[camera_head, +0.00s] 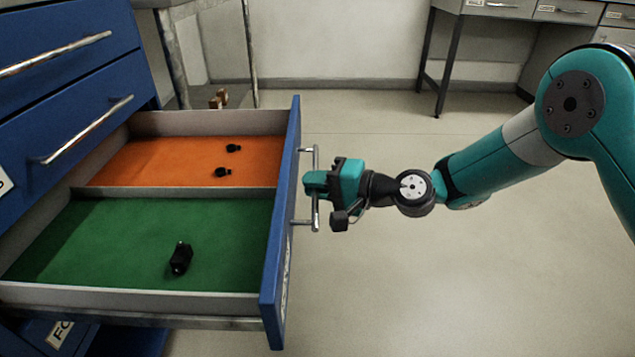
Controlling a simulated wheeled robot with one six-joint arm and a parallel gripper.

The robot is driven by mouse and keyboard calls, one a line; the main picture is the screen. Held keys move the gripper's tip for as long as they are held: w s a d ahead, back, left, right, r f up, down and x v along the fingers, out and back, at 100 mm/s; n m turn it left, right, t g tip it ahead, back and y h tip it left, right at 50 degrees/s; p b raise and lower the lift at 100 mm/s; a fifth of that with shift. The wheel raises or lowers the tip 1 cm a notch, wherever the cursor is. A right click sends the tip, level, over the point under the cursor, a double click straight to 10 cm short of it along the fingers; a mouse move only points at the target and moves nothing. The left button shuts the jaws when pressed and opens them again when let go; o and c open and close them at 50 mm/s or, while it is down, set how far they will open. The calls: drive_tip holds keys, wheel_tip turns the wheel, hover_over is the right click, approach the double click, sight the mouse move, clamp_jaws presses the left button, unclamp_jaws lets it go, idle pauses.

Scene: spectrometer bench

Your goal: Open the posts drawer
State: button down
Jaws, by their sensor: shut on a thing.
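The blue-fronted drawer (279,245) stands well out from its blue cabinet at the left. It has an orange-lined compartment (160,160) at the back and a green-lined compartment (110,235) at the front. A label on the drawer front is seen too edge-on to read. My teal gripper (314,187) is at the drawer's metal bar handle (316,215), outside the front panel, and is shut on the handle bar. The fingertips are partly hidden by the gripper's own body.
Two small black parts (222,172) lie on the orange lining and a larger black part (181,258) lies on the green. Closed blue drawers (60,70) with bar handles are above left. The floor (430,280) to the right is clear.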

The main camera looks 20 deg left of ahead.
drive_tip(key=c, duration=1.2)
unclamp_jaws()
drive_tip(key=shift+d, duration=0.1)
drive_tip(key=d+r+p, duration=0.1)
drive_tip(key=d, duration=0.4)
drive_tip(key=s+d+r+p, duration=0.1)
drive_tip(key=d, duration=0.5)
drive_tip(key=d+r+p, duration=0.1)
drive_tip(key=d, duration=0.4)
drive_tip(key=shift+s+d+p, duration=0.35)
drive_tip(key=shift+s+d, duration=0.05)
